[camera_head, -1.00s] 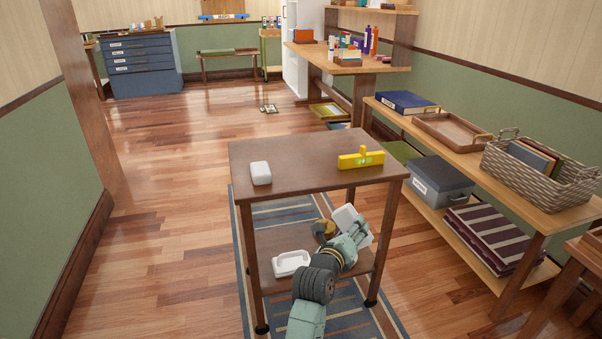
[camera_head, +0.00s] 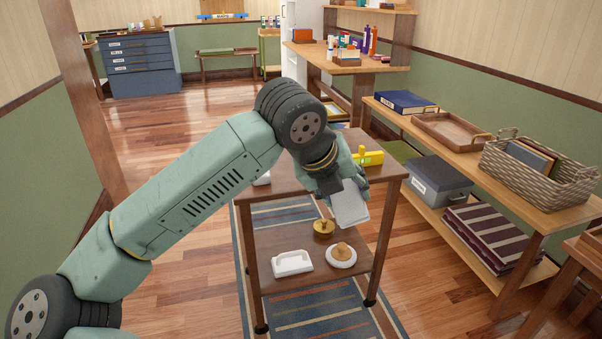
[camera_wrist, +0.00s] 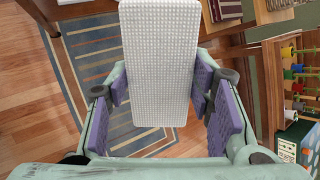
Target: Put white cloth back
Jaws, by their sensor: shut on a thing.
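My gripper (camera_wrist: 158,88) is shut on the white cloth (camera_wrist: 158,50), a flat, waffle-textured rectangle between its purple pads. In the head view the white cloth (camera_head: 349,204) hangs tilted from my gripper (camera_head: 332,186), in front of the right part of the wooden cart's top (camera_head: 280,180). I cannot tell its exact height. On the cart's lower shelf (camera_head: 285,241) are a white tray (camera_head: 292,264), a round white dish (camera_head: 342,263) with a wooden knob and a brass object (camera_head: 323,229).
On the cart top, a yellow level (camera_head: 372,158) and a white object (camera_head: 262,179) are partly hidden by my arm. A striped rug (camera_head: 300,318) lies beneath. A low bench (camera_head: 460,150) with a tray (camera_head: 450,133) and basket (camera_head: 535,170) stands right. Floor is clear at left.

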